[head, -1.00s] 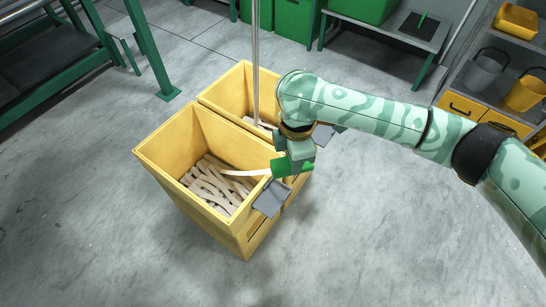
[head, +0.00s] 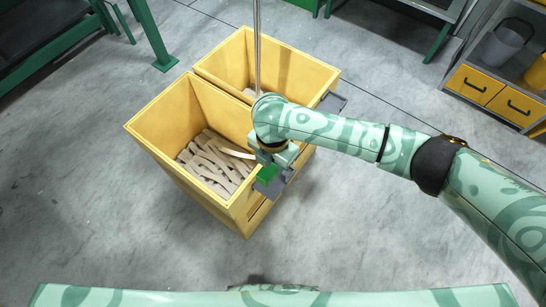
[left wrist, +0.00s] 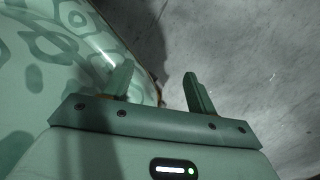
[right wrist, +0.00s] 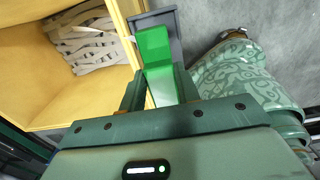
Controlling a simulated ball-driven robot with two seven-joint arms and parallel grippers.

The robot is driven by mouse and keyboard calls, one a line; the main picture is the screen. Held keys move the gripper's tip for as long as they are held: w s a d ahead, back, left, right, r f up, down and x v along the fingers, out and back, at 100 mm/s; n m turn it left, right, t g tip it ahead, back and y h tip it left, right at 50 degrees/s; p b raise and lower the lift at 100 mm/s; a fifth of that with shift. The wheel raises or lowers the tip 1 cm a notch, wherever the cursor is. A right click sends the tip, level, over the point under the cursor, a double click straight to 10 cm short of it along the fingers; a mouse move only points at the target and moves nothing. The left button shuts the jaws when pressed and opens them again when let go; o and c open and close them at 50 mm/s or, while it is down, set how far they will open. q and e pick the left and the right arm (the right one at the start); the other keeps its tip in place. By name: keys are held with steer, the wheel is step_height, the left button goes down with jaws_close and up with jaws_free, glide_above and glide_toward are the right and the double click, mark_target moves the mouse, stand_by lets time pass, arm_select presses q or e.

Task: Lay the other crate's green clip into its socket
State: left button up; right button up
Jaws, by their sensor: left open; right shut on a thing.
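A green clip (head: 267,174) is held in my right gripper (head: 272,156) over the grey socket (head: 280,186) on the near yellow crate's right rim. In the right wrist view the clip (right wrist: 155,62) lies lengthwise over the grey socket (right wrist: 168,24), shut between the fingers (right wrist: 159,88). I cannot tell whether it is seated. A pale webbing strip (head: 237,153) runs from near the clip into the near crate (head: 165,115). The far crate (head: 305,70) has its own grey socket (head: 333,103). My left gripper (left wrist: 158,84) is open and empty.
Pale webbing (head: 208,162) lies heaped in the near crate. A thin metal pole (head: 257,45) rises at the crates. A shelf with yellow drawers (head: 490,90) stands at the right, green framing (head: 155,40) at the upper left. Floor around the crates is clear.

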mark_target(273, 172)
step_height(273, 172, down, 3)
steer(key=shift+b, duration=1.1)
arm_select(q)
steer(key=shift+w+a+f+m+b, duration=0.15)
steer(key=shift+w+a+f+b, duration=0.1)
steer(key=shift+a+f, duration=0.25)
steer(key=shift+w+a+f+m+b, duration=0.1)
steer(key=shift+a+f+m+b, duration=0.15)
steer(key=shift+f, duration=0.45)
arm_select(e)
steer(key=shift+f, duration=1.65)
arm_select(q)
steer(key=shift+a, duration=0.1)
arm_select(e)
steer(key=o, duration=1.1)
steer(key=shift+c, duration=0.2)
arm_select(q)
steer(key=shift+w, duration=0.1)
arm_select(e)
steer(key=shift+r, duration=0.1)
